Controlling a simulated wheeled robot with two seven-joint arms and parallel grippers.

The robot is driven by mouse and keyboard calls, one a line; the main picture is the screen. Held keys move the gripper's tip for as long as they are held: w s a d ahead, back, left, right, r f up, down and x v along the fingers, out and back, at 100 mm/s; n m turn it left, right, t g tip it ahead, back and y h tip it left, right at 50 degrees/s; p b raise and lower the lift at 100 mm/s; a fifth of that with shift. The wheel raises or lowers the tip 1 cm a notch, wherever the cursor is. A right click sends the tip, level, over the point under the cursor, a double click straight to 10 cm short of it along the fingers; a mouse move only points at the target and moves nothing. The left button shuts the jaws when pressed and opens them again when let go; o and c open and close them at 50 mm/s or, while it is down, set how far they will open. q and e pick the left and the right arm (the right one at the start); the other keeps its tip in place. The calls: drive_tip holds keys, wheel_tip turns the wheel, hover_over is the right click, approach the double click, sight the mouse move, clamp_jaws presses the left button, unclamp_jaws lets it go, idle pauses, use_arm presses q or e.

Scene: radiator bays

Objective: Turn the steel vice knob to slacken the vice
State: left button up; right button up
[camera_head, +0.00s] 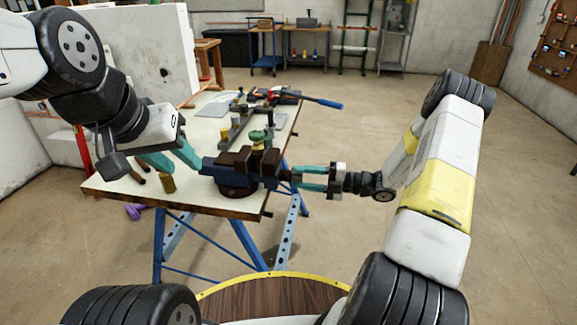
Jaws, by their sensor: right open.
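The vice (237,168) is dark blue and brown and stands at the near right corner of the workbench. Its steel knob (287,175) is small and dark in this view and sits on the vice's right end. My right gripper (299,179) has its teal fingers pointing left at the knob, one above the other with a gap between them. It is open, and I cannot tell whether the fingertips touch the knob. My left gripper (183,170) is left of the vice, above the bench, with its teal fingers apart and nothing visible between them.
The pale workbench (112,190) stands on blue trestles. A blue-handled tool (325,103) overhangs the right edge. The floor to the right is clear.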

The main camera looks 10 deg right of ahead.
drive_tip(key=m, duration=0.3)
drive_tip(key=shift+m, duration=0.3)
drive_tip(key=shift+d, duration=0.1)
drive_tip(key=shift+c, duration=0.4)
clamp_jaws()
idle(1.0)
